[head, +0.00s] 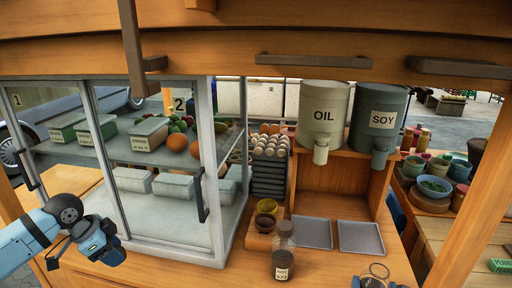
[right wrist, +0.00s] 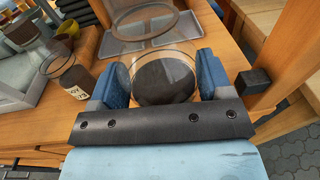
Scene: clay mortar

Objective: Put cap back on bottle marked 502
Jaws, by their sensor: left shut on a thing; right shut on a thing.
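My right gripper (head: 376,284) is at the bottom edge of the head view, shut on a clear glass bottle with dark contents (right wrist: 165,82). In the right wrist view its blue fingers press both sides of the bottle. The bottle's round rim (head: 379,269) looks open, and no label on it shows. My left gripper (head: 112,251) is far left, in front of the glass case and well apart from the bottle. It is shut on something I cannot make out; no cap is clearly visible. Another dark bottle (head: 283,252) stands on the counter, its label number too small to read surely.
Two grey trays (head: 312,233) (head: 361,238) lie behind the held bottle. OIL (head: 323,112) and SOY (head: 376,118) dispensers stand on a wooden shelf. Small bowls (head: 265,207) sit behind the standing bottle. The glass case (head: 212,150) fills the left. A wooden post (head: 470,220) rises at right.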

